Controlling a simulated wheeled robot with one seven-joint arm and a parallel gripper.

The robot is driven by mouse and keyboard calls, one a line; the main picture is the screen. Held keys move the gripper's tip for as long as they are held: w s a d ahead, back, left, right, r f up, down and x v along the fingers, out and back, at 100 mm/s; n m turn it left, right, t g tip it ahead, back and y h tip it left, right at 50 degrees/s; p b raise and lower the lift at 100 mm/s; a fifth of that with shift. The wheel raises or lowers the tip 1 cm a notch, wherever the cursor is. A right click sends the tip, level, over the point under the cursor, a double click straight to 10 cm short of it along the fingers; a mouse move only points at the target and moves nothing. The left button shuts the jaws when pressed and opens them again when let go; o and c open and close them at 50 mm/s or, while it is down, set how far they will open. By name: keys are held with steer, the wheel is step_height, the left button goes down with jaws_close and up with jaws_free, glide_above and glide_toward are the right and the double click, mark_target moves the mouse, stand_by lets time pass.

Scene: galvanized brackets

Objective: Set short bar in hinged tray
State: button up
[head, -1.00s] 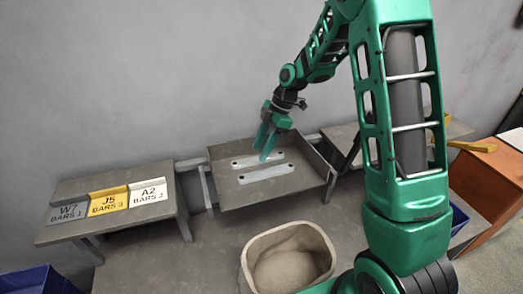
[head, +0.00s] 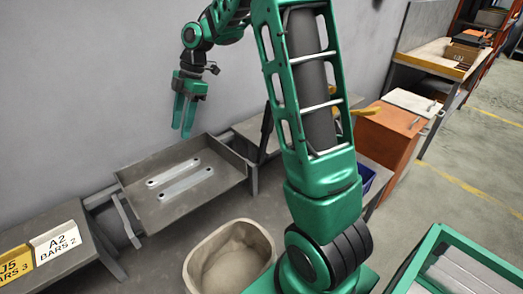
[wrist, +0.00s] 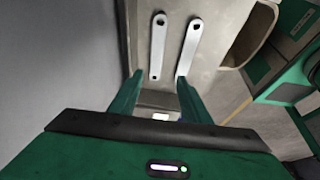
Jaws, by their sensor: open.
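Two pale flat bars lie side by side in the grey hinged tray (head: 207,206), each with a hole near its ends. The rear bar (head: 173,172) and the front bar (head: 187,186) are roughly parallel and apart. In the wrist view the left bar (wrist: 158,45) and right bar (wrist: 189,47) lie beyond the fingertips. My gripper (head: 182,133) is open and empty, pointing down above the tray's back edge, clear of the bars. Which bar counts as short I cannot tell.
A label bench (head: 75,235) stands left of the tray. A beige tub (head: 230,256) stands in front. A green-framed crate (head: 465,268) with pale bars is at the lower right. An orange cabinet (head: 385,137) stands behind my arm.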

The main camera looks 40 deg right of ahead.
steer(key=s+d+r+m+h, duration=0.1)
steer(key=s+d+r+m, duration=0.1)
steer(key=s+d+m, duration=0.35)
steer(key=s+d+r+m+h, duration=0.1)
steer(key=s+d+m+h, duration=0.15)
steer(key=s+m, duration=0.65)
steer(key=s+d+f+m, duration=0.1)
steer(key=s+m, duration=0.4)
steer(key=s, duration=0.6)
steer(key=s+d+f+m, duration=0.1)
steer(key=s+d+m, duration=0.2)
steer(key=s, duration=0.7)
steer(key=shift+s+d+f+m+h, duration=0.35)
steer(key=shift+s+d+f+m, duration=0.05)
steer(key=shift+m, duration=0.45)
